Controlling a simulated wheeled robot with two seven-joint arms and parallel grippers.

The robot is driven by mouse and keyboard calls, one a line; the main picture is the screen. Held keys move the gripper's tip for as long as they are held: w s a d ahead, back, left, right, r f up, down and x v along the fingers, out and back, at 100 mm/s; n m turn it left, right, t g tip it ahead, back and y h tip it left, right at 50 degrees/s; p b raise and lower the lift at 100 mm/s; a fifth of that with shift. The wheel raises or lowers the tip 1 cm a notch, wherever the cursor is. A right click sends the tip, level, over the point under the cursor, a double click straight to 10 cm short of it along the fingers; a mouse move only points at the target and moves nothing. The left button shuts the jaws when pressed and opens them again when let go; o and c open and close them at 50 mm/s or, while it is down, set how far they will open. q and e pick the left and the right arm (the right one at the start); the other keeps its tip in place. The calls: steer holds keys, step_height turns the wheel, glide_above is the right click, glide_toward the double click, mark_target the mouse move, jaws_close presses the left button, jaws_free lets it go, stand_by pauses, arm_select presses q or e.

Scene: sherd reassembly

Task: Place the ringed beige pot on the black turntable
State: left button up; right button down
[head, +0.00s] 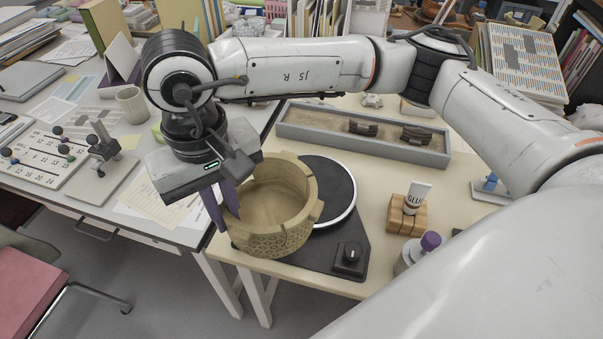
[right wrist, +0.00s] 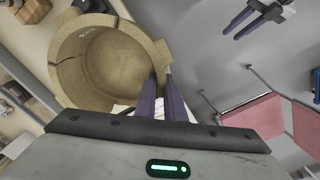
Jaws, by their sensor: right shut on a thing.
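The beige pot (head: 279,238) has a stepped, notched rim and a band of ring-like marks low on its outer wall. My right gripper (head: 222,207) is shut on the left side of its wall. The pot stays roughly upright and overlaps the left part of the black turntable (head: 338,182) in the head view; I cannot tell whether it touches it. In the right wrist view, the pot (right wrist: 100,62) opens toward the camera, with the purple fingers (right wrist: 162,98) at its wall. My left gripper (right wrist: 231,33) shows there at the top right, empty, its fingers apart.
The turntable's dark base carries a knob (head: 350,254). Behind it is a grey tray (head: 290,128) with dark sherds. To the right stand a glue tube (head: 416,194) in a wooden block (head: 407,217) and a purple-capped bottle (head: 420,250). A cup (head: 131,104) stands on the left desk.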

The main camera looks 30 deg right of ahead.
steer(key=b, duration=0.2)
glide_above(252, 196)
steer(key=shift+r, duration=0.25)
steer(key=w+d+b, duration=0.2)
steer(key=w+d, duration=0.1)
steer(key=d, duration=0.5)
steer(key=f, duration=0.9)
steer(key=shift+w+d+f, duration=0.15)
steer(key=shift+w, duration=0.1)
steer(key=shift+f, duration=0.15)
steer(key=c, duration=2.3)
jaws_free()
steer(key=shift+f, duration=0.2)
steer(key=o, duration=0.5)
steer(key=shift+r, duration=0.1)
steer(key=shift+c, duration=0.2)
